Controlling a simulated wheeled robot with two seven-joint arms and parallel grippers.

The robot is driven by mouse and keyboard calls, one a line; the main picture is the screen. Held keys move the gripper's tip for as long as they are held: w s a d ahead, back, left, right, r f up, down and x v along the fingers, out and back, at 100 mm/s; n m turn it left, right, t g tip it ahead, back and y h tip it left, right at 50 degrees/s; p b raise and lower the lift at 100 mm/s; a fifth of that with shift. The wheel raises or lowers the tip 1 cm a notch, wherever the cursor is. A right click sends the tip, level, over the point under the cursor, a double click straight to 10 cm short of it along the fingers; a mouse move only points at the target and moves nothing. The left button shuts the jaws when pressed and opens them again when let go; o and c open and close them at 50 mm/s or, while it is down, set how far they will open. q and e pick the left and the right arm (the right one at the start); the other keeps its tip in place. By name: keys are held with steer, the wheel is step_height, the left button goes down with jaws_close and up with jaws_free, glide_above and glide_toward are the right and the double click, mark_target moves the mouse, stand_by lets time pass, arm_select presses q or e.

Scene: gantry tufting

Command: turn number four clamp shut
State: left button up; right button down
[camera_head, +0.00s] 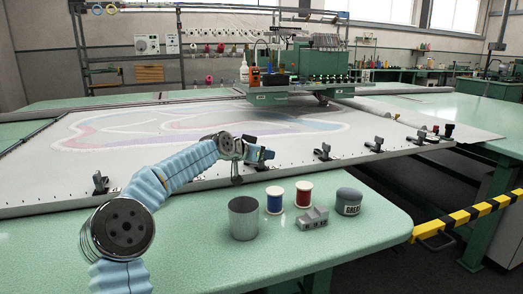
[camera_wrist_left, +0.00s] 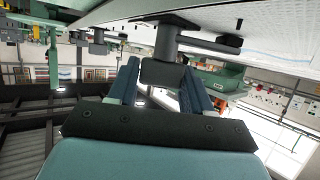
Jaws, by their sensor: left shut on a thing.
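My left gripper (camera_head: 264,155) is at the front edge of the white tufting frame, at one of the dark clamps. In the left wrist view its two blue-grey fingers (camera_wrist_left: 158,82) are shut on the block-like end of a dark clamp (camera_wrist_left: 166,38). The clamp's stem and crosspiece show beyond the fingers against the frame. In the head view the gripper mostly hides this clamp. Other clamps stand along the same edge: one to the left (camera_head: 100,184), and several to the right, such as this one (camera_head: 323,152). I cannot read any clamp numbers.
On the green table (camera_head: 360,222) in front stand a grey metal cup (camera_head: 243,218), blue (camera_head: 275,200) and red (camera_head: 304,193) spools, a grey block (camera_head: 313,218) and a grease tin (camera_head: 348,201). A yellow-black barrier (camera_head: 470,215) is at right. The tufting machine (camera_head: 310,68) stands behind.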

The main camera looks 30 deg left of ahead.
arm_select(q)
steer(key=shift+m+h, duration=0.5)
steer(key=shift+h, duration=0.1)
steer(key=o, duration=1)
steer(key=shift+c, duration=0.2)
steer(key=shift+s+a, duration=0.1)
steer(key=shift+s, duration=0.2)
steer(key=b+v, duration=0.6)
steer(key=v, duration=0.7)
steer(key=shift+r, duration=0.3)
